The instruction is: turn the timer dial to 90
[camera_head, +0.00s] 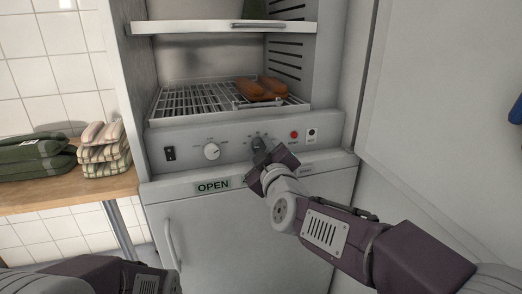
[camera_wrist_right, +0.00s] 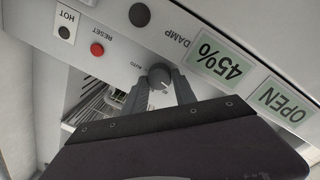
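A dark round dial (camera_head: 258,143) sits on the grey control panel (camera_head: 180,138), partly behind my right gripper (camera_head: 262,158). In the right wrist view this dial (camera_wrist_right: 160,76) has a pale pointer mark, with "AUTO" printed beside it. My right gripper's two fingers (camera_wrist_right: 160,88) lie one on each side of the dial, close to its edges; whether they press on it I cannot tell. A white dial (camera_head: 212,151) is left of it on the same panel. The dial numbers are too small to read. Only part of my left arm shows; its gripper is out of view.
A red RESET button (camera_head: 294,135) and a HOT indicator (camera_head: 311,134) are right of the dark dial; a black switch (camera_head: 170,153) is far left. Above, brown items (camera_head: 262,89) lie on a wire rack. An open door (camera_head: 440,110) stands right. Folded cloths (camera_head: 104,148) lie left.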

